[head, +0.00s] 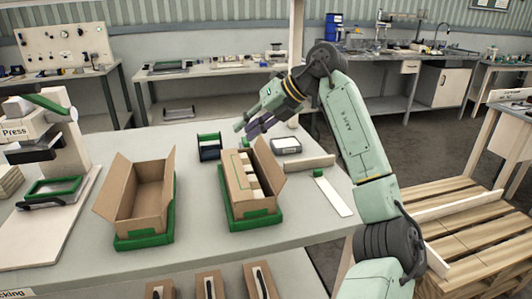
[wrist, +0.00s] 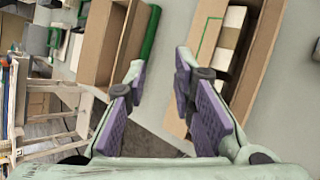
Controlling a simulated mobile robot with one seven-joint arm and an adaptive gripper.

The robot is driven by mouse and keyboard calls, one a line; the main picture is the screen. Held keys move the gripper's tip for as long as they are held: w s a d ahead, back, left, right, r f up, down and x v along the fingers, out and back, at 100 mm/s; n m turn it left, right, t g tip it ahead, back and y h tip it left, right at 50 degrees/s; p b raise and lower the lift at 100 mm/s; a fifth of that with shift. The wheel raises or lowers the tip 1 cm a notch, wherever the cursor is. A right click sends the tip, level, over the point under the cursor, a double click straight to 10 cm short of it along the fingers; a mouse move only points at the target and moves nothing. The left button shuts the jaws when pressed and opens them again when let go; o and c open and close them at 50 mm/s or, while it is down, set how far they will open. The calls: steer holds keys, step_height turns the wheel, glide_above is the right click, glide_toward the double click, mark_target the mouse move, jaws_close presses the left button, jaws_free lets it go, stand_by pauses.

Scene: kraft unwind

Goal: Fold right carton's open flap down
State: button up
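The right carton (head: 250,208) sits in a green tray on the table. Its left flap, marked with a green outline, appears to lie over part of the opening. Its right flap (head: 269,165) stands up and leans outward. Pale boxes (head: 253,183) show in the gap between them. In the wrist view the right carton (wrist: 205,38) is at the right, with its upright flap (wrist: 262,55) on its right side. My gripper (head: 246,127) is above the carton's far end. In the wrist view its purple-padded fingers (wrist: 158,68) are apart with nothing between them.
An open, empty-looking left carton (head: 140,200) stands in another green tray. A small dark green-rimmed bin (head: 209,147), a grey tray (head: 286,145) and a green-and-white strip tool (head: 333,192) lie nearby. A press (head: 45,150) stands at the left.

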mark_target(271, 153)
steer(key=w+d+f+m+h, duration=0.2)
steer(key=d+m+h, duration=0.1)
steer(key=d, duration=0.8)
steer(key=shift+t, duration=0.3)
steer(key=p+x, duration=0.2)
steer(key=x, duration=0.8)
steer(key=shift+a+f+p, duration=0.1)
steer(key=shift+a+p, duration=0.25)
steer(key=shift+p, duration=0.05)
steer(key=shift+c, duration=0.3)
jaws_close()
